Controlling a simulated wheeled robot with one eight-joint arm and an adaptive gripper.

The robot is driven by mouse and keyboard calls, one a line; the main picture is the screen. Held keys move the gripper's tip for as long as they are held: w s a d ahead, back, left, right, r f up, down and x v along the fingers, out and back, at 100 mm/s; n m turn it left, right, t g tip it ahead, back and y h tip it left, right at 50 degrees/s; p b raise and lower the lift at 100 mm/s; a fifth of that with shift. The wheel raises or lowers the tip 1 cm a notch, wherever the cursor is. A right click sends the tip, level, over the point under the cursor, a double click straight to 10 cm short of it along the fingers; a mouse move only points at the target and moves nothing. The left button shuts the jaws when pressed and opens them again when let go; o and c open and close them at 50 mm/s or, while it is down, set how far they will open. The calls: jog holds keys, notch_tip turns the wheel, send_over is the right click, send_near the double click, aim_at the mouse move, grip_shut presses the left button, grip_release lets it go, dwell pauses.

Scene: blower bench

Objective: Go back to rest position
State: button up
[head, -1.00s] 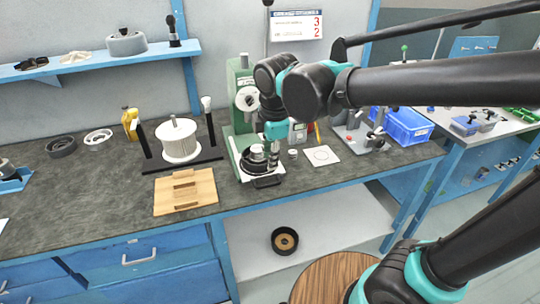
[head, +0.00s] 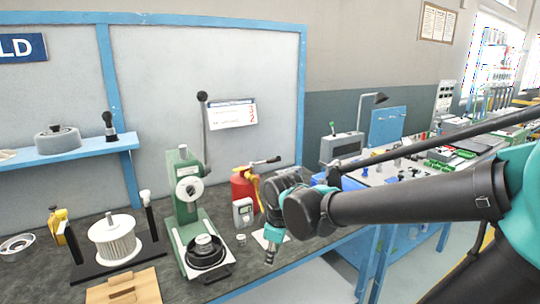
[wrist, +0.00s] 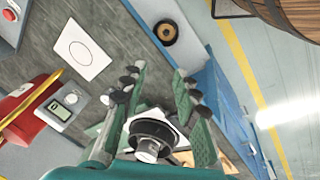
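My gripper (head: 271,253) hangs over the front edge of the bench, to the right of the green press (head: 186,205) in the head view. In the wrist view my gripper (wrist: 160,88) has its fingers spread apart with nothing between the tips. Beyond the fingers, the black round part with a silver top (wrist: 153,134) sits on the press base, apart from my gripper. That part also shows in the head view (head: 205,250).
A red extinguisher (head: 243,190) and a grey meter (head: 243,212) stand behind my gripper. A white pleated filter (head: 114,238) stands left of the press. A wooden board (head: 125,287) lies at the front. The floor (wrist: 285,110) beside the bench is clear.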

jog(key=s+d+f+m, duration=0.1)
jog(key=d+f+m, duration=0.2)
jog(key=d, duration=0.3)
jog(key=s+d+f+m+t, duration=0.1)
jog(key=d+f+m, duration=0.2)
jog(key=d+m, duration=0.3)
jog(key=s+d+f+m+h, duration=0.1)
jog(key=s+d+f+m, duration=0.1)
jog(key=d+m, duration=0.3)
jog(key=shift+d+f, duration=0.4)
jog(key=shift+d, duration=0.4)
